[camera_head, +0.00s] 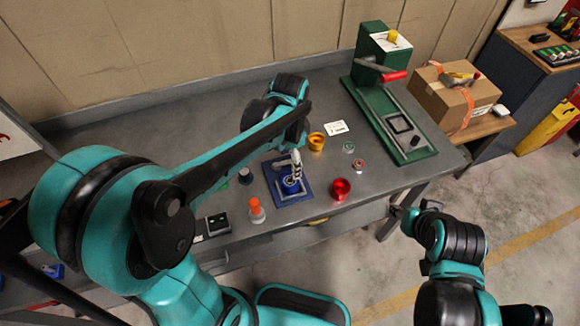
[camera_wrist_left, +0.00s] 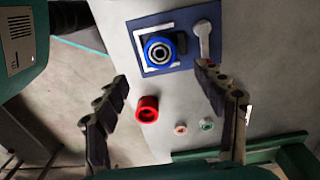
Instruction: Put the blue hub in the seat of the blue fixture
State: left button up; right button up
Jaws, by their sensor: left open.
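The blue fixture (camera_head: 300,197) is a flat blue plate on the grey bench, with a pale angled bracket and a grey lever (camera_wrist_left: 203,40). The plate also shows at the top of the left wrist view (camera_wrist_left: 146,29). The blue hub (camera_wrist_left: 149,46) is a blue ring with a grey round core inside it, on the fixture within the bracket. I cannot tell how deep it sits. My left gripper (camera_wrist_left: 163,80) is open and empty above the bench, beside the fixture; the forearm mostly hides it in the head view. My right gripper (camera_head: 400,212) is off the bench's front edge, its fingers unclear.
A red cup (camera_head: 341,188) stands right of the fixture, a yellow cup (camera_head: 316,141) behind it. Small green (camera_head: 348,147) and red (camera_head: 359,165) rings lie further right. An orange-capped bottle (camera_head: 256,210) stands left. A green press (camera_head: 410,150) fills the right end.

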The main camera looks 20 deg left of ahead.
pick_arm(q)
jog(key=s+a+r+n+t, duration=0.2)
jog(key=s+n+t, duration=0.1)
jog(key=s+n, duration=0.2)
jog(key=s+a+r+n+t, duration=0.2)
jog(key=s+r+n+t, duration=0.1)
jog(key=s+n+t, duration=0.1)
jog(key=shift+s+a+r+n, duration=0.2)
jog(key=shift+s+a+n, duration=0.15)
jog(key=shift+s+n, duration=0.55)
jog(key=shift+w+f, duration=0.1)
jog(key=shift+w, duration=0.2)
notch_tip(320, 180, down, 5)
jog(key=b, duration=0.5)
jog(key=shift+f, duration=0.1)
